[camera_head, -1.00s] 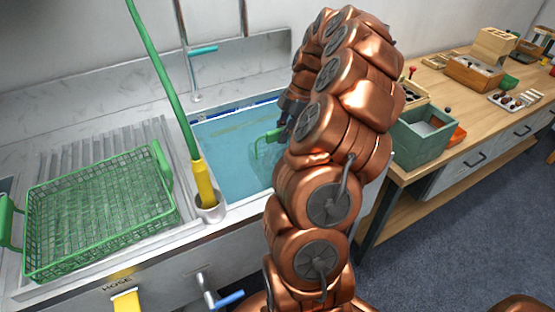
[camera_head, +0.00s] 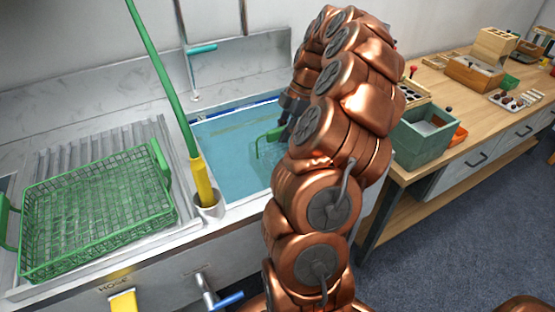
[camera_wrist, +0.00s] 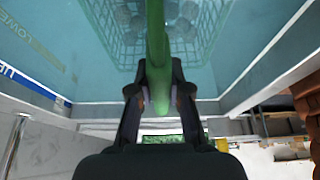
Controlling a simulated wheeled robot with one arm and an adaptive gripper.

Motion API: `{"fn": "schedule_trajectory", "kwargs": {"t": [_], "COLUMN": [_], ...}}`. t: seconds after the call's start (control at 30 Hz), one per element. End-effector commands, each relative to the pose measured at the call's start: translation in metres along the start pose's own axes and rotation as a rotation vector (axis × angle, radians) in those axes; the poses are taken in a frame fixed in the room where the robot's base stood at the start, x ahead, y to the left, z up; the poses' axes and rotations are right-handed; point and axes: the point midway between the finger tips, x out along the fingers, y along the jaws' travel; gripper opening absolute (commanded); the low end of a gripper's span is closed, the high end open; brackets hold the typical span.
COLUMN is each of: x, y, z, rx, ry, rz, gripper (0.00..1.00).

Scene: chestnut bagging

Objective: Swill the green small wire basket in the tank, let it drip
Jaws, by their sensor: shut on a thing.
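My gripper (camera_wrist: 158,100) is shut on the green handle (camera_wrist: 156,45) of the small wire basket. In the wrist view the green wire basket (camera_wrist: 205,25) hangs beyond the fingers, looks to be under the water, and holds several dark round things. In the head view a part of the green handle (camera_head: 266,145) shows over the tank (camera_head: 225,150), left of my arm. The tank holds blue water. My arm hides most of the basket and the gripper's fingertips in the head view.
A large green wire basket (camera_head: 95,215) sits on the ribbed drainboard left of the tank. A yellow-ended hose (camera_head: 203,180) stands in a holder at the tank's front left corner. A wooden bench with a grey-green bin (camera_head: 425,140) is at the right.

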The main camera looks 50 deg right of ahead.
Motion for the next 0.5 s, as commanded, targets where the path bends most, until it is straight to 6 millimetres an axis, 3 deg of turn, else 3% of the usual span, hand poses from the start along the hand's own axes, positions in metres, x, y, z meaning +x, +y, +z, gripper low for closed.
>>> {"fn": "schedule_trajectory", "kwargs": {"t": [0.5], "x": [0.0010], "y": [0.0003], "z": [-0.0018], "rx": [-0.001], "ry": [0.000], "rz": [0.001], "gripper": [0.00]}}
